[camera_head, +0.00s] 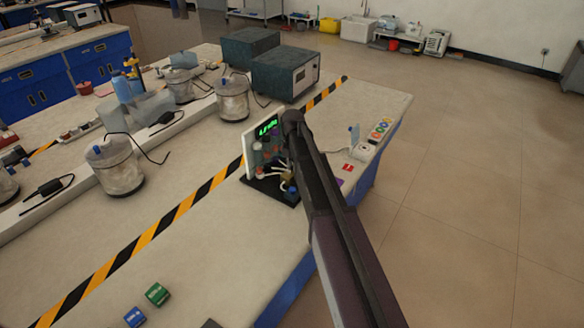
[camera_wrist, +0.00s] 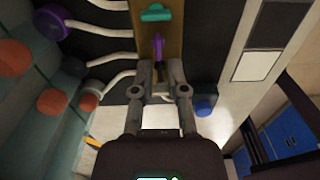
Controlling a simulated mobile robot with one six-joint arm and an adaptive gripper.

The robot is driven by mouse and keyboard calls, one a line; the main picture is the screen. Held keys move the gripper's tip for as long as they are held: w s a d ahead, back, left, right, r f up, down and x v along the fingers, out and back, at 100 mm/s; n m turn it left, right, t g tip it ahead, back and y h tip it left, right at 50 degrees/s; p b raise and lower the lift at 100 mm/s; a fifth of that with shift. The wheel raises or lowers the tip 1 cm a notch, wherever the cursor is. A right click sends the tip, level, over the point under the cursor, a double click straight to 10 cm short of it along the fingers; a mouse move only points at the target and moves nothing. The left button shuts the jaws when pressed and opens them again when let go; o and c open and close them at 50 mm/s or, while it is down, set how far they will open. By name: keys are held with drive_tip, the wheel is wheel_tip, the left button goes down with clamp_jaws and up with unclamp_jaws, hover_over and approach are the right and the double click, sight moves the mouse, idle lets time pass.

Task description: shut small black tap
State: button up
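I cannot pick out a small black tap in either view; my gripper may cover it. In the wrist view my gripper (camera_wrist: 159,68) is partly open, its two fingertips apart on either side of a small purple handle (camera_wrist: 158,43). I cannot tell whether they touch it. A green handle (camera_wrist: 157,13) is just beyond, on the same brown strip (camera_wrist: 174,28). In the head view a white panel (camera_head: 250,147) with a green-lit display stands on a black base (camera_head: 270,191) on the bench. My arm hides the right part of it and my fingertips.
The wrist view shows white curved tubes (camera_wrist: 112,58), red-brown round knobs (camera_wrist: 52,101) at left and a blue knob (camera_wrist: 205,105) at right. In the head view, dark green boxes (camera_head: 285,75) and glass jars (camera_head: 232,98) stand behind. The bench front (camera_head: 200,255) is mostly clear.

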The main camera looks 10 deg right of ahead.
drive_tip(key=shift+r, duration=0.25)
drive_tip(key=shift+a, duration=0.1)
idle(0.3)
clamp_jaws()
